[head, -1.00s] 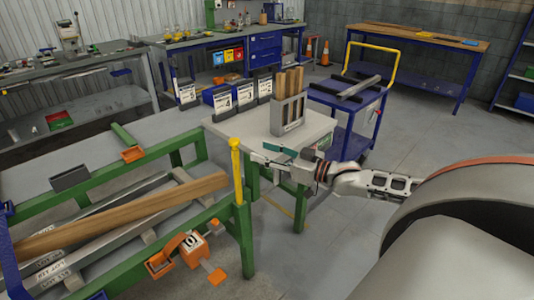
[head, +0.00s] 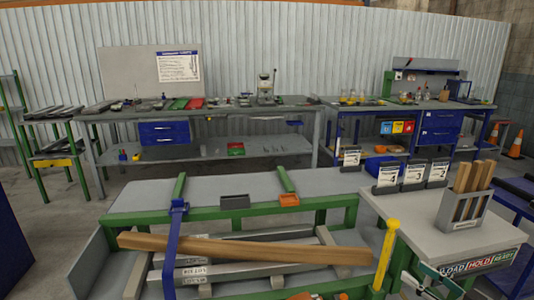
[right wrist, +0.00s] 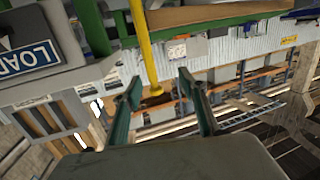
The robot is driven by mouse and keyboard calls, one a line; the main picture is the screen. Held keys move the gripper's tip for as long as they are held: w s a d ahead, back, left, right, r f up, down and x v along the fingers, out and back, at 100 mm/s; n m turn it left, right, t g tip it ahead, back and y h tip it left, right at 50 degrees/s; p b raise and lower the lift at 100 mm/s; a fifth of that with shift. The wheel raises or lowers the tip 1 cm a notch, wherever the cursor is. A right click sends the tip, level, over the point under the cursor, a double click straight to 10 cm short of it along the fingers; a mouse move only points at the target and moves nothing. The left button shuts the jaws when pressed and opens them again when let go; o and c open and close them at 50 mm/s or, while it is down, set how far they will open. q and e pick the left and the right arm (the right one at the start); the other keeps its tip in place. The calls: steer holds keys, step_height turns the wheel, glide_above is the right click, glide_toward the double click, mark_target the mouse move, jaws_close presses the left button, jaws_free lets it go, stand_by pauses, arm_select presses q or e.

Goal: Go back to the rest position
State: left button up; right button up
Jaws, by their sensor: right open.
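My right gripper (head: 428,282) shows at the lower right of the head view, in front of the small grey-topped table (head: 400,212). In the right wrist view its two teal fingers (right wrist: 158,88) are spread apart with nothing between them. The yellow post (right wrist: 147,50) stands beyond them. My left gripper is in neither view now. The green runout table (head: 330,190) fills the lower middle of the head view. A wooden beam (head: 225,247) lies across it above metal bars (head: 240,268), beside a blue upright (head: 173,240).
The grey-topped table holds a rack of wooden sticks (head: 462,209) and several number cards (head: 414,174). The yellow post (head: 386,255) stands at the runout table's right end, close to my right gripper. Workbenches (head: 225,147) line the back wall.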

steer(key=s+a+f+g+h+p, duration=0.1)
steer(key=s+a+f+g, duration=0.4)
steer(key=s+a+f, duration=1.7)
step_height(320, 180, down, 2)
steer(key=a+h, duration=0.1)
steer(key=a, duration=0.1)
steer(key=shift+a+f+n+g+h, duration=0.2)
steer(key=shift+a+n+g+h, duration=0.1)
steer(key=shift+w, duration=0.1)
